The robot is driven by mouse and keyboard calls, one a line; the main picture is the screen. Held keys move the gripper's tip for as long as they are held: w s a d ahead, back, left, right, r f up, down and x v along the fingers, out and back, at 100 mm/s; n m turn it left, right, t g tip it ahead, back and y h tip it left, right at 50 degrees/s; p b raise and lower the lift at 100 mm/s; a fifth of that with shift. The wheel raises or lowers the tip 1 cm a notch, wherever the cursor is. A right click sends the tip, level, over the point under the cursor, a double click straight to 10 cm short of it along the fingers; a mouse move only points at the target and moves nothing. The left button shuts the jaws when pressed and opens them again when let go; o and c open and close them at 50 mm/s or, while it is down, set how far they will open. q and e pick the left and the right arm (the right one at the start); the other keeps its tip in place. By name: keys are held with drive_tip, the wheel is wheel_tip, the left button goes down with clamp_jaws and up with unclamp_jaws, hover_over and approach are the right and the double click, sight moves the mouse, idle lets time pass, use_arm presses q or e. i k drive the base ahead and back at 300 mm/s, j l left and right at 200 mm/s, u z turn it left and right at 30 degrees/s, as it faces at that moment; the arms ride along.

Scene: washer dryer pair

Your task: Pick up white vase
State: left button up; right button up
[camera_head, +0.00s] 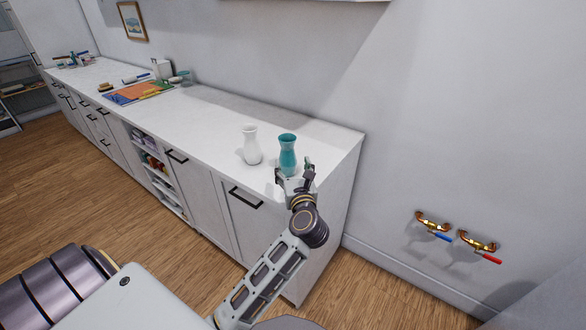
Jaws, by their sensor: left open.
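The white vase (251,146) stands upright on the white countertop (215,125), to the left of a teal vase (288,153). My left gripper (293,174) is open at the counter's front edge, near its right end. It is right in front of the teal vase and overlaps its base in the picture, with one finger to each side. I cannot tell whether it touches the teal vase. The white vase is apart from the gripper, to its left and a little farther back. My right gripper is not in view.
Colored papers or boards (138,92) and small containers lie farther left on the counter. Below are cabinets with black handles and an open shelf (158,170). Brass taps (433,224) with blue and red levers stick out from the right wall. Counter left of the white vase is clear.

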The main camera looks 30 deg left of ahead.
sight(251, 149)
drive_tip(key=u, duration=1.35)
